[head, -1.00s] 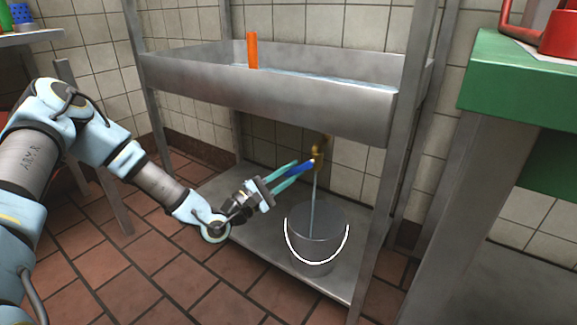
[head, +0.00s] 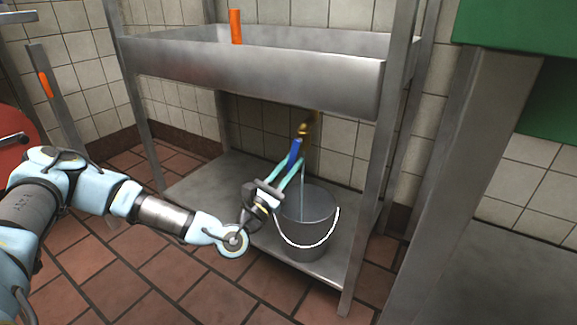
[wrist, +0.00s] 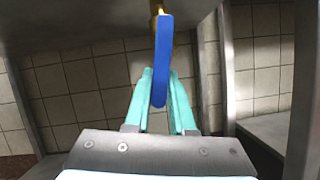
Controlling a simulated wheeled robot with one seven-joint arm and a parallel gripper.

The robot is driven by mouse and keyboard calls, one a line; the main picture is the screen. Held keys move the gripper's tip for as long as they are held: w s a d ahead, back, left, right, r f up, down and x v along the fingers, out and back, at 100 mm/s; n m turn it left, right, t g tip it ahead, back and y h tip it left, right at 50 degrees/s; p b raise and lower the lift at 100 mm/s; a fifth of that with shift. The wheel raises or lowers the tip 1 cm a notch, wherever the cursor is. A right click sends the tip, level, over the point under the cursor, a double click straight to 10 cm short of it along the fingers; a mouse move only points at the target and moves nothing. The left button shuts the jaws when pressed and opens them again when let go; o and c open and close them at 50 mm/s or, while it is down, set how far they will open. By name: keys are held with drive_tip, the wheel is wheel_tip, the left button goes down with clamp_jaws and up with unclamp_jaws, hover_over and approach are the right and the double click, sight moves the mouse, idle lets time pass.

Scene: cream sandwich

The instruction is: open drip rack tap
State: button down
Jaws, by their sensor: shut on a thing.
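The drip rack (head: 255,72) is a grey metal trough on legs. Its brass tap (head: 306,127) hangs below the trough and has a blue lever handle (head: 295,152). The lever slants down from the tap; it also shows in the wrist view (wrist: 161,60). My gripper (head: 292,164) has teal fingers, one on each side of the lever's lower end, and is shut on it. A thin stream of water (head: 302,180) falls from the tap into a grey bucket (head: 312,235) below. The spout's mouth is partly hidden behind the lever and fingers.
The bucket, with a white handle, stands on the rack's lower shelf (head: 205,185), close under my gripper. Rack legs (head: 362,200) rise at either side. An orange upright piece (head: 235,27) stands in the trough. A green-topped table (head: 510,35) is at the right.

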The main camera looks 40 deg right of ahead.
drive_tip(key=shift+s, duration=0.1)
idle(0.4)
drive_tip(key=c, duration=0.8)
unclamp_jaws()
drive_tip(key=shift+o, duration=0.2)
drive_tip(key=shift+a, duration=0.1)
drive_tip(key=p+v, duration=0.1)
drive_tip(key=v, duration=0.9)
drive_tip(key=shift+a+f, duration=0.2)
drive_tip(key=shift+a, duration=0.05)
